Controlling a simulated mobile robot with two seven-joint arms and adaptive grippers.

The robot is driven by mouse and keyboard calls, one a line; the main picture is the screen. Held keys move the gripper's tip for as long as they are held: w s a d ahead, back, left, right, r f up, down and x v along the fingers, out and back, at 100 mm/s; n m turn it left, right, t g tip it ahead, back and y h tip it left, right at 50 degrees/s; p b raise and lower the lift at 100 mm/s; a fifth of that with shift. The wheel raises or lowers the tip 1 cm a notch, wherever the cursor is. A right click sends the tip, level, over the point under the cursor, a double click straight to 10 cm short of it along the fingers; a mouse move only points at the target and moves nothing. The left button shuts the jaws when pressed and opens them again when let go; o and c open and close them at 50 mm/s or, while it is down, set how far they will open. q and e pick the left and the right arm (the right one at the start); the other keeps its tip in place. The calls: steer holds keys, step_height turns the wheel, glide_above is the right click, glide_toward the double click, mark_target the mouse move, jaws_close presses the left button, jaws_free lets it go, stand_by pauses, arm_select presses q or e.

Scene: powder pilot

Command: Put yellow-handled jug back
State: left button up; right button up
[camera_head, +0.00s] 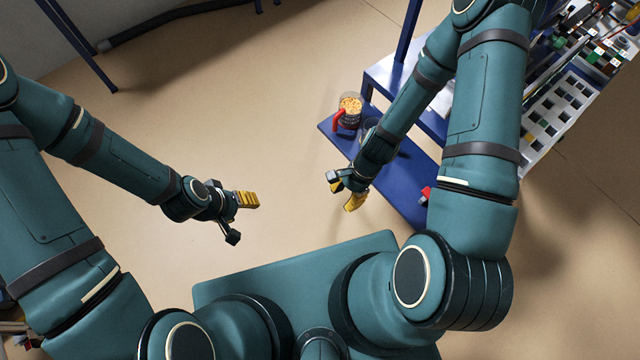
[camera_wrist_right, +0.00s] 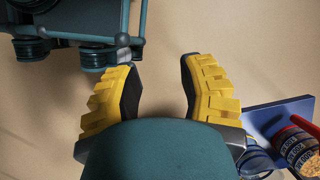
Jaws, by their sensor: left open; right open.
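No yellow handle can be made out in either view. A clear jug with a red handle (camera_head: 349,108) and orange pieces in it stands on the blue shelf (camera_head: 408,176); it also shows at the right edge of the right wrist view (camera_wrist_right: 300,150). Beside it is a second clear vessel (camera_head: 370,125), partly hidden by my right forearm; its handle colour cannot be told. My right gripper (camera_head: 344,190) is open and empty, left of the shelf over the floor. My left gripper (camera_head: 245,218) is open and empty over bare floor, well left of the shelf.
A small red thing (camera_head: 426,194) shows at the shelf's right edge, mostly hidden by my arm. A rack with white-framed compartments (camera_head: 560,108) stands at the right. Blue posts stand near the shelf. The floor (camera_head: 240,110) between the arms is clear.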

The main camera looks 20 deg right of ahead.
steer(key=w+a+r+n+t, duration=0.2)
steer(key=a+r+n, duration=0.3)
steer(key=n, duration=0.8)
steer(key=shift+a+r+t+h, duration=0.2)
steer(key=shift+a+t+h, duration=0.1)
steer(key=shift+a+t, duration=0.35)
